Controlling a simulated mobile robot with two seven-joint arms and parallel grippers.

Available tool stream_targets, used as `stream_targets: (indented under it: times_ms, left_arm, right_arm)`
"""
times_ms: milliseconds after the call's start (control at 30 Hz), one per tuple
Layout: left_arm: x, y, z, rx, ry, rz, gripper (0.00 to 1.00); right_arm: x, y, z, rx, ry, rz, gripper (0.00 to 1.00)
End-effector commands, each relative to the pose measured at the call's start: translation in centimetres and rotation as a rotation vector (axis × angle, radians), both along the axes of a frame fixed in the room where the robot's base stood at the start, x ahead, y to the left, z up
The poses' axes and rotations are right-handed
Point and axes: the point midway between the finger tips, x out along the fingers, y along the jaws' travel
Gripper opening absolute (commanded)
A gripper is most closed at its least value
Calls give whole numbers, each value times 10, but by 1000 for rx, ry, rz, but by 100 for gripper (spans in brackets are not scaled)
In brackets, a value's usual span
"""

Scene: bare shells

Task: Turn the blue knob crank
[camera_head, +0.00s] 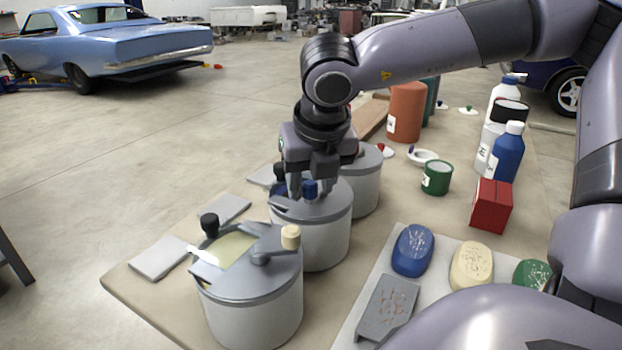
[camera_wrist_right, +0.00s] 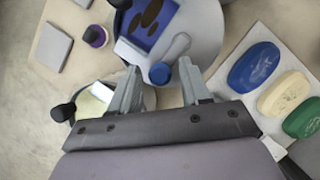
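Three grey pots with lids stand in a row. The blue knob (camera_head: 310,188) is on the crank arm on the lid of the middle pot (camera_head: 325,240). My right gripper (camera_head: 311,192) points down over this lid, with its fingers at the knob. In the right wrist view the blue knob (camera_wrist_right: 160,73) shows between the two spread fingers (camera_wrist_right: 159,67), with gaps on both sides. The gripper is open. The crank arm (camera_wrist_right: 176,47) and a blue lid window (camera_wrist_right: 150,22) show beyond it. My left gripper is not in view.
The third pot (camera_head: 368,190) stands close behind. At right are a tray (camera_head: 365,297) with coloured blocks, a red box (camera_head: 491,206), a green can (camera_head: 436,178) and bottles.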

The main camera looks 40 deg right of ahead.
Motion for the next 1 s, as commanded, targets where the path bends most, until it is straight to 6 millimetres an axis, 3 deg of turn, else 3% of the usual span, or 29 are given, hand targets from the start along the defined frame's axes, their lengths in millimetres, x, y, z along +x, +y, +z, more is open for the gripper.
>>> stream_targets:
  times_ms: [33, 100, 133, 567, 833, 1000]
  left_arm:
    - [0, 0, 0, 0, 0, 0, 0]
    - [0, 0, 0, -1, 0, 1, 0]
    - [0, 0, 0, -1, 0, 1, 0]
    - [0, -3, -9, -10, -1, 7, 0]
    - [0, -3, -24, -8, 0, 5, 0]
    - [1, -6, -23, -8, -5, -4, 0]
  right_arm:
    - [0, 0, 0, 0, 0, 0, 29]
    - [0, 0, 0, 0, 0, 0, 6]
    - [0, 0, 0, 0, 0, 0, 0]
    - [-3, -2, -1, 1, -3, 67, 0]
    - [-11, -6, -1, 3, -5, 260, 0]
    - [-16, -11, 1, 3, -6, 418, 0]
